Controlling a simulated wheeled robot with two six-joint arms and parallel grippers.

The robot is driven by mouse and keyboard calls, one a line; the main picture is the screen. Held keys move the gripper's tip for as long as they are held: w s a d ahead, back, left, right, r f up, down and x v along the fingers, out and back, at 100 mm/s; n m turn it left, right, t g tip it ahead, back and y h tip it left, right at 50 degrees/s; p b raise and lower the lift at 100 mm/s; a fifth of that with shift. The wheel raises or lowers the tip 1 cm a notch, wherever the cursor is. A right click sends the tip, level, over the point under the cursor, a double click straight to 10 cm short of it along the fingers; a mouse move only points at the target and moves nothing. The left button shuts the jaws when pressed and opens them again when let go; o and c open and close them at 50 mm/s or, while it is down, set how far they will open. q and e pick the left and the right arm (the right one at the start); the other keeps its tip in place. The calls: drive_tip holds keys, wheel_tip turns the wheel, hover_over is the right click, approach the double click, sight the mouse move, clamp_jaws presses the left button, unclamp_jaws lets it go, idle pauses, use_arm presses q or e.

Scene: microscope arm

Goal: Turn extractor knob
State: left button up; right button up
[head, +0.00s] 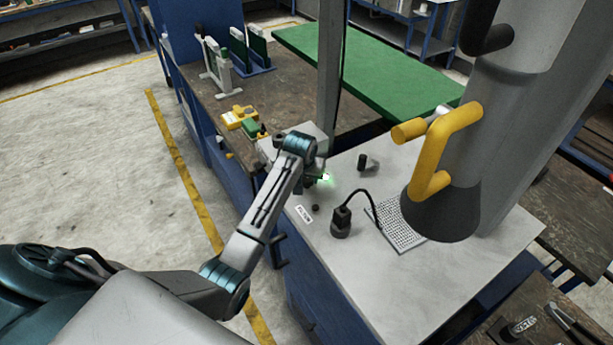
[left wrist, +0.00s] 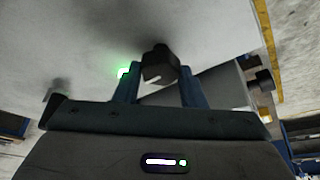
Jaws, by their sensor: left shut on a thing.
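In the left wrist view, a dark knob (left wrist: 160,64) sits between the two fingers of my left gripper (left wrist: 160,90). The gripper is shut on it, with a bright green light (left wrist: 124,73) just left of the fingers. In the head view, my left gripper (head: 315,176) is at the left edge of the pale bench top, near the green glow (head: 325,178). The arm hides the held knob there. The knob's turn angle cannot be told. My right gripper is not in view.
A large grey extractor hood (head: 445,205) with a yellow handle (head: 432,160) hangs over the pale bench (head: 470,270). A black corded device (head: 341,220), a small dark knob (head: 315,208), a white label (head: 303,213) and a perforated plate (head: 398,228) are nearby.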

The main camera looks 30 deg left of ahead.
use_arm(q)
drive_tip(key=shift+r, duration=0.1)
idle(0.4)
drive_tip(key=o, duration=1)
drive_tip(key=shift+s+r, duration=0.15)
drive_tip(key=shift+r, duration=0.2)
drive_tip(key=b+v, duration=0.3)
drive_tip(key=v, duration=0.7)
drive_tip(key=shift+b, duration=0.3)
drive_tip(key=shift+d, duration=0.1)
drive_tip(key=shift+f, duration=0.1)
